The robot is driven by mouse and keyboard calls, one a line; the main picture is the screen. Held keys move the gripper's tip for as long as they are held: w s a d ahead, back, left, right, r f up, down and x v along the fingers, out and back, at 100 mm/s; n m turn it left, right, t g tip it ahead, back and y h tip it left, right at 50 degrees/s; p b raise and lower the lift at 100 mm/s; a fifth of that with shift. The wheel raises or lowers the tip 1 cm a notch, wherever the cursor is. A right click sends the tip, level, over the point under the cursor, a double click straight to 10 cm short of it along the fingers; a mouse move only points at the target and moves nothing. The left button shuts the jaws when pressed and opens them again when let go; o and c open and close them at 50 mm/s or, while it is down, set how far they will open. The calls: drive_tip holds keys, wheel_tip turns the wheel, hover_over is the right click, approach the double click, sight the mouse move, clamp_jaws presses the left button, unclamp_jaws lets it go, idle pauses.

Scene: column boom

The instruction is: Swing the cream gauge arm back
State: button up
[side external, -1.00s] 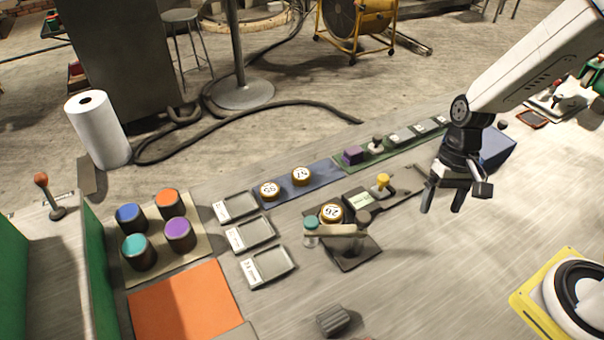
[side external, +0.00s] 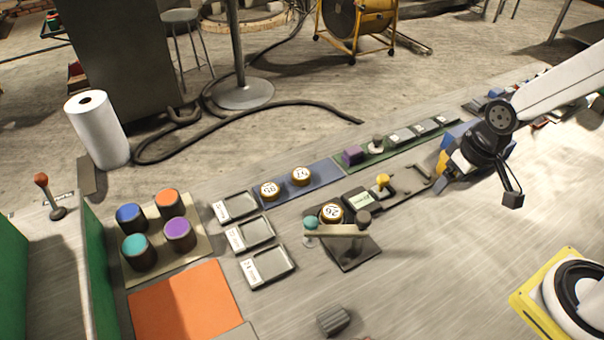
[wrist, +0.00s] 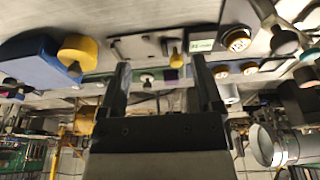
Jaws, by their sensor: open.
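The cream gauge arm (side external: 335,231) is a short bar on a dark plate (side external: 358,253) in the side view. A teal knob (side external: 310,222) stands at its left end and a dark round knob (side external: 363,217) at its right end. It lies in front of a round disc marked 26 (side external: 331,213). My gripper (side external: 458,170) is well to the right of the arm and apart from it; its fingers are hard to make out there. In the wrist view my gripper (wrist: 160,82) is open, with nothing between its fingers. The disc shows at upper right there (wrist: 237,40).
A yellow knob (side external: 382,180) and a small display (side external: 360,200) lie between my gripper and the gauge arm. Three grey trays (side external: 268,267) and an orange mat (side external: 180,305) are to the left. A ribbed grey block (side external: 333,320) lies in front.

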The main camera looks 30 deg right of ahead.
drive_tip(key=shift+c, duration=0.3)
drive_tip(key=shift+w, duration=0.15)
drive_tip(key=c, duration=0.7)
drive_tip(key=shift+w+a, duration=0.1)
drive_tip(key=shift+w, duration=0.1)
drive_tip(key=c, duration=0.4)
drive_tip(key=w+a+n+g+y, duration=0.1)
drive_tip(key=w+n, duration=0.1)
drive_tip(key=w+a+n+g, duration=0.1)
drive_tip(key=w+a+n, duration=0.1)
drive_tip(key=w, duration=0.1)
drive_tip(key=w+a+n+g+y, duration=0.1)
drive_tip(key=w, duration=0.1)
drive_tip(key=shift+w+a+f+n+y, duration=0.15)
drive_tip(key=shift+w+a+n+y, duration=0.15)
drive_tip(key=shift+w+n, duration=0.1)
clamp_jaws()
drive_tip(key=w+a+n+g+y, duration=0.2)
drive_tip(key=w+a+n+y, duration=0.2)
drive_tip(key=w+a+n, duration=0.3)
drive_tip(key=shift+w+a+n, duration=0.3)
drive_tip(key=shift+w+a, duration=0.05)
drive_tip(key=shift+w, duration=0.1)
